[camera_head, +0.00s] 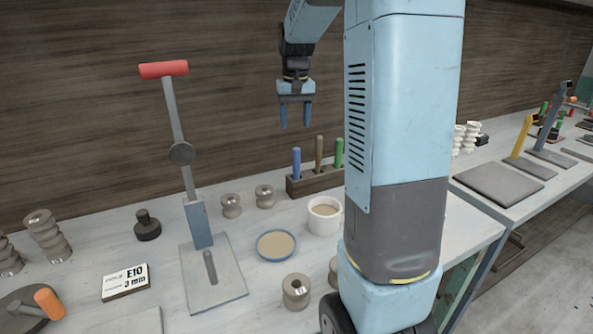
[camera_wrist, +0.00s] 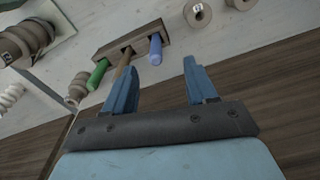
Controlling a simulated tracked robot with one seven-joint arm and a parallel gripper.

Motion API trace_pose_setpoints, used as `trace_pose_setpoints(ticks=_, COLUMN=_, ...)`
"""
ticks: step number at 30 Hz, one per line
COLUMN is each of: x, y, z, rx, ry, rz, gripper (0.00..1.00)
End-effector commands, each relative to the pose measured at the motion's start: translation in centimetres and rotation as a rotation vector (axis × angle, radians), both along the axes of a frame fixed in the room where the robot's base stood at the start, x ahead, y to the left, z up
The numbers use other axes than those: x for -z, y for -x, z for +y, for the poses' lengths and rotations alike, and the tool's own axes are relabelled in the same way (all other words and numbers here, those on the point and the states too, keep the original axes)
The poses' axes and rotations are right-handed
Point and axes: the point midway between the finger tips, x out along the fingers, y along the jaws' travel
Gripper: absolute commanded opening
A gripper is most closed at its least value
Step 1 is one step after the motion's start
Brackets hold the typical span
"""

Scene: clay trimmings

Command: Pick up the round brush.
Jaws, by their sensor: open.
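A dark wooden rack (camera_head: 309,184) on the bench holds three upright handles: blue (camera_head: 296,162), brown (camera_head: 319,152) and green (camera_head: 339,152). I cannot tell which handle, if any, belongs to the round brush; their lower ends are hidden in the rack. My gripper (camera_head: 295,118) is open and empty, pointing down above the rack and apart from it. In the wrist view the rack (camera_wrist: 165,32) lies beyond the fingertips of my gripper (camera_wrist: 160,76). The blue handle (camera_wrist: 155,50) shows between the fingers, the brown one (camera_wrist: 122,68) by the left finger, the green one (camera_wrist: 97,74) farther left.
A white cup (camera_head: 323,220) and a blue-rimmed dish (camera_head: 277,245) stand in front of the rack. A lever press (camera_head: 199,225) with a red grip rises to the left. Ribbed spools (camera_head: 265,197) stand nearby. A wooden wall (camera_head: 90,130) is behind.

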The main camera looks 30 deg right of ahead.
Motion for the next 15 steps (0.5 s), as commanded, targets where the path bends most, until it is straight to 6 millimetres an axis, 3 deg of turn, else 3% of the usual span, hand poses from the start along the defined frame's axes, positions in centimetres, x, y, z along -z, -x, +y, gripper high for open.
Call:
trace_pose_setpoints(ticks=6, x=2.2, y=-2.6, z=-1.9, rx=0.024, ry=-0.005, rz=0.045, gripper=0.57)
trace_pose_setpoints(ticks=15, x=4.5, y=-3.3, z=-2.5, rx=0.031, ry=-0.008, rz=0.063, gripper=0.57)
